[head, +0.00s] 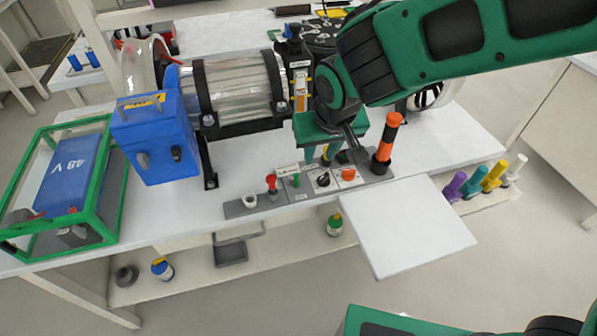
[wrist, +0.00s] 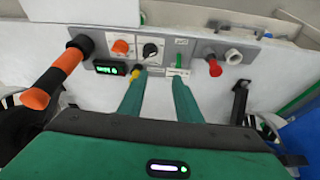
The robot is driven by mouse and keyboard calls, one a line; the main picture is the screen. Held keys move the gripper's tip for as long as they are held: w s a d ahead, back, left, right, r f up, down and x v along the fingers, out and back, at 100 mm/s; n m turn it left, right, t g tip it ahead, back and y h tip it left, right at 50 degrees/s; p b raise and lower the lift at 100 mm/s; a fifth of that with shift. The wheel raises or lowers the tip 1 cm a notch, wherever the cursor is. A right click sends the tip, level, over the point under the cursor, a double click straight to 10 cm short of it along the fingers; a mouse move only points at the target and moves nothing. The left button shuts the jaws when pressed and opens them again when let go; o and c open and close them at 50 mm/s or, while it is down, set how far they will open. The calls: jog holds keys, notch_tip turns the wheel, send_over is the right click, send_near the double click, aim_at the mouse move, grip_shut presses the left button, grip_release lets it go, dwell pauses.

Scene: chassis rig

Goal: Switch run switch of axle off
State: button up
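The grey control panel (head: 300,196) lies along the front of the white bench. It carries a black rotary knob (head: 323,181) on a white plate, with a pale pointer, an orange knob (head: 348,174) and a green upright lever (head: 296,181). The wrist view shows the black knob (wrist: 150,50), orange knob (wrist: 121,47) and green lever (wrist: 179,58). The labels are too small to read, so I cannot tell which control is the axle's run switch. My gripper (wrist: 160,78) is open and empty, its fingers apart, above the panel near the black knob and green lever.
A tall orange-and-black handle (head: 387,145) stands at the panel's right end. A red knob (head: 272,184) and a white ring (head: 250,200) sit at its left. A blue box (head: 155,140) and clear drum (head: 238,90) stand behind. A white board (head: 415,228) juts out in front.

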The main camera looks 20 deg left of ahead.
aim_at(297, 175)
jog(key=shift+n, duration=0.4)
jog(key=a+f, duration=0.2)
jog(key=f, duration=0.1)
jog(key=w+a+f, duration=0.1)
jog(key=f, duration=0.3)
jog(key=a+f, duration=0.2)
jog(key=f, duration=0.1)
jog(key=shift+w+a+f, duration=0.3)
jog(key=shift+w+a, duration=0.05)
grip_shut()
